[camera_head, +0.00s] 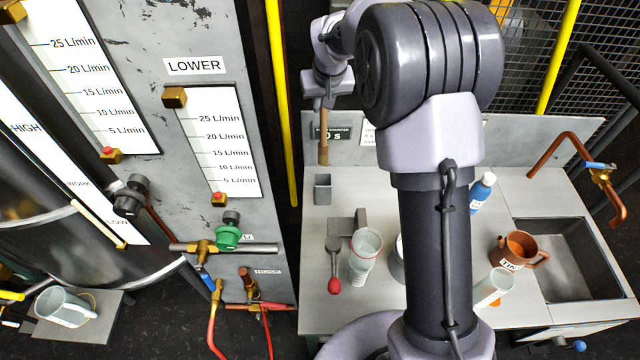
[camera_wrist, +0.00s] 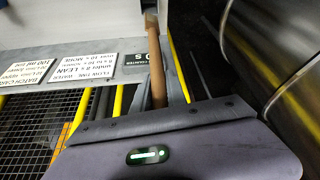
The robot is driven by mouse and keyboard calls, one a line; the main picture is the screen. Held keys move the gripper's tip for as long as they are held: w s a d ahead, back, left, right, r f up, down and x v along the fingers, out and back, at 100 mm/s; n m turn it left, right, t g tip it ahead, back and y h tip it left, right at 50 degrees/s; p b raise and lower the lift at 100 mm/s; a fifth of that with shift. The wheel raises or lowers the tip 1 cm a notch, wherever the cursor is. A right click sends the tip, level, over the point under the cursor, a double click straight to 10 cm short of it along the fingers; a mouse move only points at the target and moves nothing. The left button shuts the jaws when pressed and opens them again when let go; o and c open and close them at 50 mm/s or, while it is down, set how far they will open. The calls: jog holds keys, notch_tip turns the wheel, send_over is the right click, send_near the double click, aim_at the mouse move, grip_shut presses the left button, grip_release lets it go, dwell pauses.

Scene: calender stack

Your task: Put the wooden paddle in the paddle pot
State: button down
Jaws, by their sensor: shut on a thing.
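The wooden paddle (camera_head: 323,145) hangs roughly upright from my gripper (camera_head: 326,101) at the back left of the bench. My gripper is shut on its upper end. The small grey square pot (camera_head: 323,193), which I take for the paddle pot, stands on the bench just below the paddle in the head view. The paddle's lower end shows just above the pot's rim, with a small gap in the picture; I cannot tell how far apart they are in depth. In the wrist view the paddle (camera_wrist: 157,70) points away from me. The fingertips are hidden there, and I cannot make out the pot.
A backboard with a counter sign (camera_head: 335,132) stands behind the paddle. A yellow post (camera_head: 280,100) rises at left.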

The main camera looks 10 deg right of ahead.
aim_at(323, 149)
notch_tip(323, 149, down, 17)
jog(key=b, duration=0.4)
jog(key=shift+s, duration=0.15)
jog(key=c, duration=1.3)
grip_release()
jog(key=shift+c, duration=0.2)
